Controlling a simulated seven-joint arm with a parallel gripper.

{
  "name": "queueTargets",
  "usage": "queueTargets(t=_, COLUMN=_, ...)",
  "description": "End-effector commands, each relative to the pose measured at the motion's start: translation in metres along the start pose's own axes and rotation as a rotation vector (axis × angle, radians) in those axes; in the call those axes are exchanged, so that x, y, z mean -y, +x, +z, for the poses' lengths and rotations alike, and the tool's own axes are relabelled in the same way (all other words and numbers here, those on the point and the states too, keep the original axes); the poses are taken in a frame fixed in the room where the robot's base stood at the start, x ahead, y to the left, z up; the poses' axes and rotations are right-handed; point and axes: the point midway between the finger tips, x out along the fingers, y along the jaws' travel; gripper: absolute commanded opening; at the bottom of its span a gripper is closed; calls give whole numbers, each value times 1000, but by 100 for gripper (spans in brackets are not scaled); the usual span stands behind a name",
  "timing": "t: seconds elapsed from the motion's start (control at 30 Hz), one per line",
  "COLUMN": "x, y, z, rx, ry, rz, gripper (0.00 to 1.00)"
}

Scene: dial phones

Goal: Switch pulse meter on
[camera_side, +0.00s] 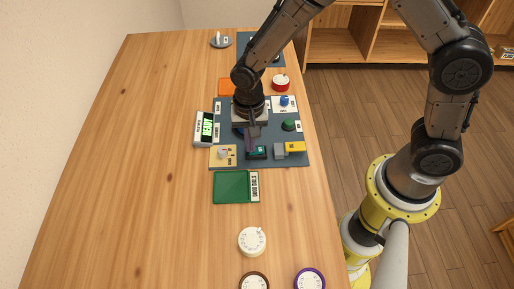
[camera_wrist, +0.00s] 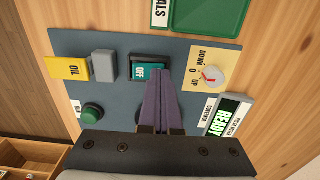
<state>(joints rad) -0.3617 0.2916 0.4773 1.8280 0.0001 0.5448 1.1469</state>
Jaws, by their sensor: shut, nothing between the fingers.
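A teal rocker switch (camera_wrist: 150,70) marked OFF sits in a dark housing on the blue-grey panel (camera_wrist: 110,48); it also shows in the side view (camera_side: 259,152). A display box (camera_wrist: 228,116) reads READY in green at the panel's edge; its small label is hard to read. It also shows in the side view (camera_side: 204,128). My gripper (camera_wrist: 163,78) is shut and empty. Its purple-grey fingers reach over the panel, with the tips at the right edge of the switch in the wrist view. I cannot tell whether they touch it.
Beside the switch are a grey block (camera_wrist: 103,66) and a yellow OIL block (camera_wrist: 68,69). A green button (camera_wrist: 91,114) and a cream UP/DOWN dial (camera_wrist: 211,76) are also close. A green tray (camera_side: 231,187) and a white dial (camera_side: 252,240) stand nearer the side camera.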

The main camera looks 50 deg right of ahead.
Motion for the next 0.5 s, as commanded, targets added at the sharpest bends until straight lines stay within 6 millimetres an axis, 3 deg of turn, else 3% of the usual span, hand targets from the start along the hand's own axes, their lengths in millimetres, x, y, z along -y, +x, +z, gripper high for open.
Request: queueTargets(t=0.5, x=0, y=-36, z=0, rx=-1, ry=0, rz=-2, gripper=0)
